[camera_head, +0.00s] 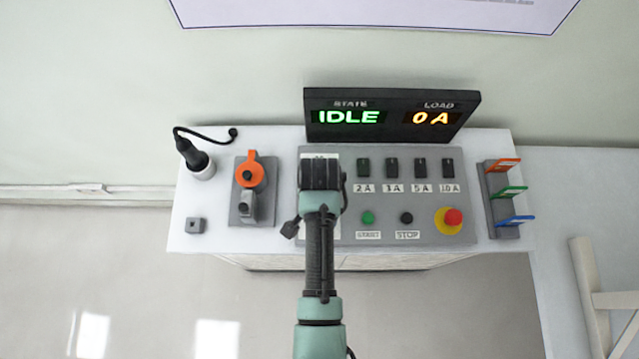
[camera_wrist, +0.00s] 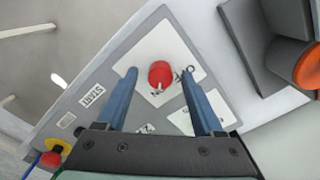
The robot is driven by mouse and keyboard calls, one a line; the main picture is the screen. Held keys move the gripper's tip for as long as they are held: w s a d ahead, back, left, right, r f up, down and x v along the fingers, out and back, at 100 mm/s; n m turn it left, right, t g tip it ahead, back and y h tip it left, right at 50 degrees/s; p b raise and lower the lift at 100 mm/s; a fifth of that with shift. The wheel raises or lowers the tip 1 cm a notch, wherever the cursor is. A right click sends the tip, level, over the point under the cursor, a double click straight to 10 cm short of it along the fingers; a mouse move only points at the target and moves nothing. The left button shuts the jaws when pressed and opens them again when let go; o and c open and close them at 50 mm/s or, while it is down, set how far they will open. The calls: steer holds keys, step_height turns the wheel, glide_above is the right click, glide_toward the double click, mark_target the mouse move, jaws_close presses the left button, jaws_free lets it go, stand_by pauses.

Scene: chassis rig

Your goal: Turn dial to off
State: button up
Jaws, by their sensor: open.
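The dial (camera_wrist: 160,74) is a round red knob on a white plate (camera_wrist: 148,50) in the wrist view. Small dark lettering sits around it, partly covered; one word below the knob looks like ON, another to its right like OFF. A small pale mark shows at the knob's lower edge, towards the ON lettering. My gripper (camera_wrist: 158,70) is open, with one blue finger on each side of the dial. I cannot tell whether the fingers touch it. In the head view my gripper (camera_head: 320,176) covers the dial on the grey panel (camera_head: 430,227).
The display (camera_head: 391,116) reads IDLE and 0 A. The panel has several black switches (camera_head: 392,167), a green START button (camera_head: 368,217), a black STOP button (camera_head: 406,218) and a red emergency button (camera_head: 453,217). An orange-handled device (camera_head: 249,172) stands left of my gripper.

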steer(key=shift+c, duration=0.3)
jaws_close()
steer(key=shift+r, duration=0.1)
steer(key=n+p, duration=0.2)
steer(key=n, duration=0.1)
steer(key=shift+n, duration=0.4)
steer(key=n+p, duration=0.2)
steer(key=n, duration=0.3)
steer(key=n+p, duration=0.1)
steer(key=n, duration=0.4)
steer(key=shift+w, duration=0.1)
steer(key=shift+n+p, duration=0.55)
steer(key=shift+n, duration=1.45)
